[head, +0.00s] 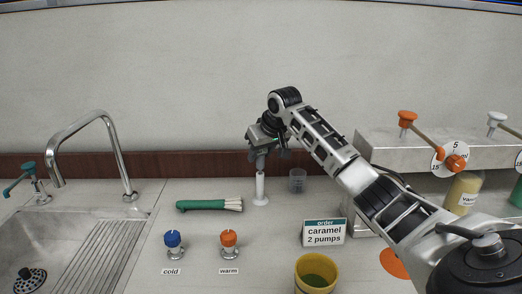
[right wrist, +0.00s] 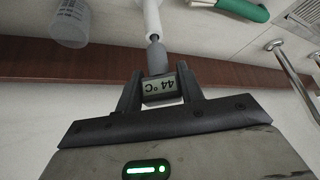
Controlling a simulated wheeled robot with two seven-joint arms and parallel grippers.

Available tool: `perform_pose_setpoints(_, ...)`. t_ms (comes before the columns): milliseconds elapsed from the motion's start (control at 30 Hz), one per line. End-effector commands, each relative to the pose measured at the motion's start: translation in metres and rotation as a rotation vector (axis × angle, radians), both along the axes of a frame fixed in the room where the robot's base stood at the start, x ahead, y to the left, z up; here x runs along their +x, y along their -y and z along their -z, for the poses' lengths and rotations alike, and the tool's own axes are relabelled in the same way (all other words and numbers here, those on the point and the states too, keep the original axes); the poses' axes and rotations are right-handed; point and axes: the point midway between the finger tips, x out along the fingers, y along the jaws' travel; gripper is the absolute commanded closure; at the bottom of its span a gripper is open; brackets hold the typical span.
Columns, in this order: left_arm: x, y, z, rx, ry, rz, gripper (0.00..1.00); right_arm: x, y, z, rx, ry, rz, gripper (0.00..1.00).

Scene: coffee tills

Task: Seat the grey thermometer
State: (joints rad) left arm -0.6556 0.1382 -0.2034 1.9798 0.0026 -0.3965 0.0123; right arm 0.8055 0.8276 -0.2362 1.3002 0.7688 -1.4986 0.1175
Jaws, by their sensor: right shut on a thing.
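The grey thermometer (head: 261,163) is held upright in my right gripper (head: 267,152) at the back of the counter. In the right wrist view, the two fingers of the gripper (right wrist: 160,90) are shut on its head, and the display of the thermometer (right wrist: 159,86) reads 44 °C. Its grey lower part points at a white upright tube holder (head: 260,188), which also shows in the right wrist view (right wrist: 152,18). The thermometer is in line with the holder, right at its top. I cannot tell how far its tip is inside. My left gripper is not in view.
A green-handled brush (head: 208,205) lies left of the holder, and a clear cup (head: 297,180) stands to its right. Blue (head: 173,240) and orange (head: 229,239) knobs, an order card (head: 324,232) and a yellow cup (head: 316,272) stand in front. The sink (head: 62,235) is left.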

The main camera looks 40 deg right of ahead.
Motion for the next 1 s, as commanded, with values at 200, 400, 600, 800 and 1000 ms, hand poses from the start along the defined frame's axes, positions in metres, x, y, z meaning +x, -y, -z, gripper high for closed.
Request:
perform_pose_setpoints(200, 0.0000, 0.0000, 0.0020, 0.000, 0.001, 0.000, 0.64, 0.0000, 0.0001, 0.0073, 0.000, 0.000, 0.000, 0.84)
perform_pose_setpoints(400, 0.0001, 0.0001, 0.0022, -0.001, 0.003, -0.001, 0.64, -0.0001, 0.0000, 0.0112, 0.000, 0.000, 0.000, 0.84)
perform_pose_setpoints(600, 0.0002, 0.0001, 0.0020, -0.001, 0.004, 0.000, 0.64, -0.0001, 0.0001, 0.0115, 0.000, 0.000, 0.000, 0.84)
perform_pose_setpoints(800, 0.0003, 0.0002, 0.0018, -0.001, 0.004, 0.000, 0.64, 0.0000, 0.0000, 0.0115, 0.000, 0.000, 0.000, 0.48)
perform_pose_setpoints(1000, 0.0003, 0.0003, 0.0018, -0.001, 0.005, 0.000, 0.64, -0.0001, -0.0001, 0.0114, 0.000, 0.000, 0.000, 0.37)
